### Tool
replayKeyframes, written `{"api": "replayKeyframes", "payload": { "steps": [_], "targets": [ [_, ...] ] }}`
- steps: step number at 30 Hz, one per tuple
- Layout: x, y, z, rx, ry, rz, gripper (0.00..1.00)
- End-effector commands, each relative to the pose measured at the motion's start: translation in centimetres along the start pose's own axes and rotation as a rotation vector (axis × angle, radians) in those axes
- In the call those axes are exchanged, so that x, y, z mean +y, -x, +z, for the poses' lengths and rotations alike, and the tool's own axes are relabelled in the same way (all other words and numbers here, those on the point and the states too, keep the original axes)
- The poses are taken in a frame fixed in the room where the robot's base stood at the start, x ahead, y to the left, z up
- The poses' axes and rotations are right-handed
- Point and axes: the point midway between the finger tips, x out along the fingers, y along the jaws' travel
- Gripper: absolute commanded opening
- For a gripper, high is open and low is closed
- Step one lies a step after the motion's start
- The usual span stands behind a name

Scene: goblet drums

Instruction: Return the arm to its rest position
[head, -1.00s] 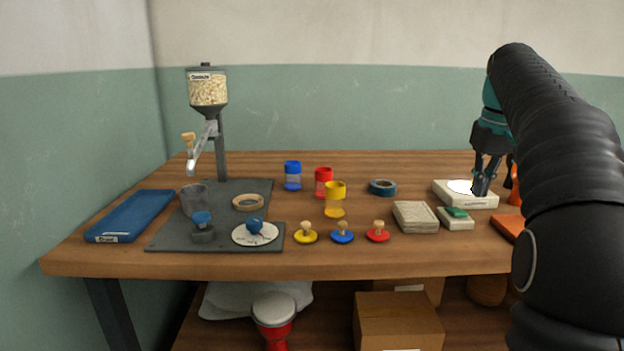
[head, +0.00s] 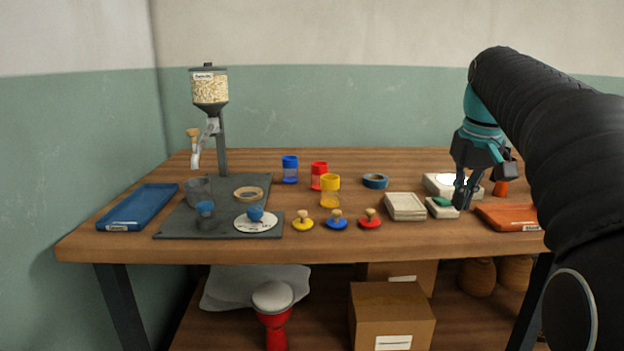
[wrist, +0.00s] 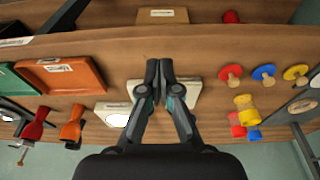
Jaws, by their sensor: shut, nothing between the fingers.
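My gripper (head: 462,193) hangs from my arm at the right of the head view, fingers pointing down. Its fingertips are together with nothing between them. In the head view it appears in front of the white scale (head: 437,184) and beside the small white box with a green top (head: 441,206). In the wrist view the shut fingers (wrist: 159,70) are in the middle, over the table's front part, and cover part of a pale block behind them. Any gap between the fingertips and the table is hard to judge.
An orange tray (head: 507,217) lies right of my gripper. A pale stack (head: 405,206) and three knobbed discs, the red one (head: 370,219) nearest, lie left. Coloured jars (head: 330,191) and a dispenser (head: 210,90) stand further left.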

Motion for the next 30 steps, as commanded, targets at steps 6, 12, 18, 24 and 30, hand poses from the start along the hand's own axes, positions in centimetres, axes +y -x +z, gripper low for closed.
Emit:
{"api": "replayKeyframes", "payload": {
  "steps": [6, 12, 18, 24, 30],
  "targets": [
    [-3.7, -0.7, 4.9, 0.055, -0.005, 0.011, 0.00],
    [-7.1, -2.9, 10.8, 0.121, -0.013, 0.016, 0.00],
    [-9.9, -6.5, 17.3, 0.184, -0.019, 0.012, 0.00],
    [-11.8, -10.8, 23.2, 0.243, -0.024, 0.003, 0.00],
    [-12.5, -13.7, 26.5, 0.274, -0.027, -0.006, 0.00]
  ]
}}
